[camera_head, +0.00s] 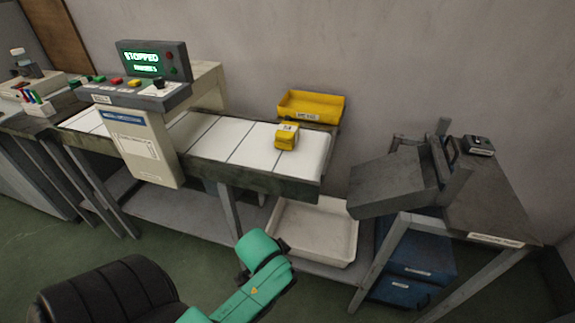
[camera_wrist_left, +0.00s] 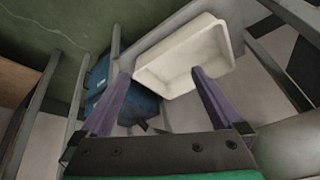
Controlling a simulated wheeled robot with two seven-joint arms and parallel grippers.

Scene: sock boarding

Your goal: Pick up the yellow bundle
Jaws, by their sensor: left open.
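The yellow bundle (camera_head: 286,138) is small and boxy, with a pale label on top. It sits on the white conveyor belt (camera_head: 235,137) near its right end. My left gripper (camera_wrist_left: 160,73) shows in the left wrist view, its two purple fingers spread apart with nothing between them. Beyond the fingers are a white tray (camera_wrist_left: 185,55) and a blue bin (camera_wrist_left: 120,100); the bundle is not in that view. In the head view a teal arm link of mine is at the bottom centre, below the belt, with no fingers visible. My right gripper is not seen.
A yellow tray (camera_head: 311,107) stands behind the belt's right end. A control panel (camera_head: 150,75) reading "STOPPED" straddles the belt at left. A white tray (camera_head: 315,228) lies under the belt's right end. A grey sloped fixture (camera_head: 395,183) and side table (camera_head: 495,205) stand right.

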